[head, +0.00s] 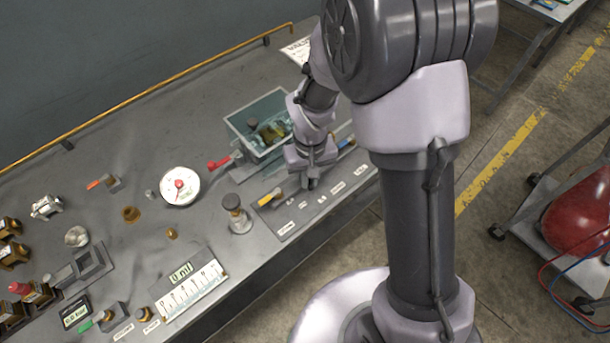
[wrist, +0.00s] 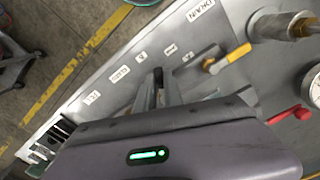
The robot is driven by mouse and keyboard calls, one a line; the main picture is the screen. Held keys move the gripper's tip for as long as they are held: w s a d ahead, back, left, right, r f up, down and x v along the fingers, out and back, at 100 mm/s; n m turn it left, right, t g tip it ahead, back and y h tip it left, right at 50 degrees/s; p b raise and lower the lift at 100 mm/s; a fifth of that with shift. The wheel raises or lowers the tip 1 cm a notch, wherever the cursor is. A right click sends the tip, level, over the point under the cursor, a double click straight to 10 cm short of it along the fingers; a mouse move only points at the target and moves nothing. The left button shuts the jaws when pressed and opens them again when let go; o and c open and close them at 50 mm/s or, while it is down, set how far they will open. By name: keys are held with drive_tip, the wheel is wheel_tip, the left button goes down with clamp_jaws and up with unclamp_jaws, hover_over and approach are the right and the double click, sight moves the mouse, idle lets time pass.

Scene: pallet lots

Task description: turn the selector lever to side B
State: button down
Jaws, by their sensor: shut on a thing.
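My gripper (head: 311,183) points down over a labelled grey plate (head: 287,232) on the bench. In the wrist view its fingers (wrist: 160,75) are close together, shut on what appears to be the selector lever. The lever is almost fully hidden between the fingers, so its angle and side cannot be told. Small white labels (wrist: 170,49) lie on the plate just beyond the fingertips; the letters are too small to read surely. A separate yellow-handled lever (wrist: 238,53) stands apart, near the DRAIN label (wrist: 200,10); it also shows in the head view (head: 270,197).
A red-handled lever (head: 219,162) and a grey-green open bin (head: 233,123) are behind my gripper. A dark-topped post (head: 236,212) and a round gauge (head: 180,186) stand to the left. The bench's front edge is close to the plate.

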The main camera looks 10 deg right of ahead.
drive_tip(key=n, duration=0.1)
drive_tip(key=d+n, duration=0.1)
drive_tip(key=n, duration=0.1)
drive_tip(key=n+p, duration=0.1)
drive_tip(key=shift+w+d+n, duration=0.25)
drive_tip(key=shift+w+n, duration=0.05)
drive_tip(key=shift+w, duration=0.05)
idle(0.3)
drive_tip(key=c, duration=1.5)
unclamp_jaws()
drive_tip(key=shift+o, duration=0.2)
wheel_tip(320, 180, up, 18)
drive_tip(key=p, duration=0.5)
drive_tip(key=shift+f+p, duration=0.25)
drive_tip(key=shift+p, duration=0.1)
